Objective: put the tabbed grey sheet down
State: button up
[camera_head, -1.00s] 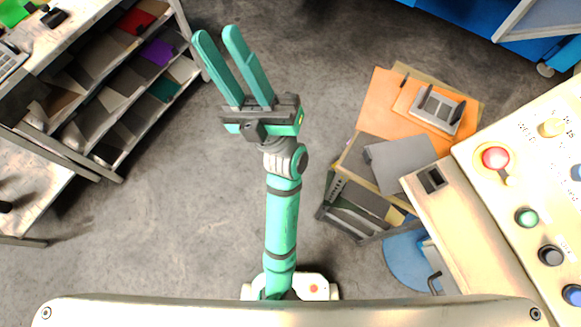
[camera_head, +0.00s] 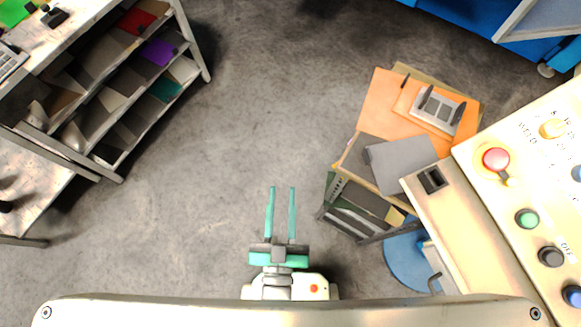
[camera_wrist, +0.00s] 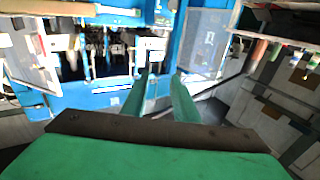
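The grey sheet (camera_head: 398,163) lies at the right in the head view, on the near part of the wooden-topped cart, with a small tab on its left edge. It lies flat or nearly so, apart from my gripper. My gripper (camera_head: 281,188) is open and empty, drawn in close to my base at the lower middle of the head view. In the wrist view its two green fingers (camera_wrist: 160,78) stand apart with nothing between them. The sheet is not clear in the wrist view.
Beside the sheet is an orange board (camera_head: 376,96) with a grey metal die (camera_head: 437,110). A control panel (camera_head: 540,190) with coloured buttons stands at the right. A shelf rack (camera_head: 125,85) is at the upper left. The middle floor is clear. Blue machinery (camera_wrist: 70,100) fills the wrist view.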

jog(key=s+d+f+g+y, duration=0.1)
jog(key=s+d+f+g, duration=0.1)
jog(key=s+f, duration=0.3)
jog(key=shift+s+f+n+g, duration=0.4)
jog(key=shift+s+g, duration=0.3)
jog(key=shift+s, duration=0.45)
jog(key=shift+r, duration=0.1)
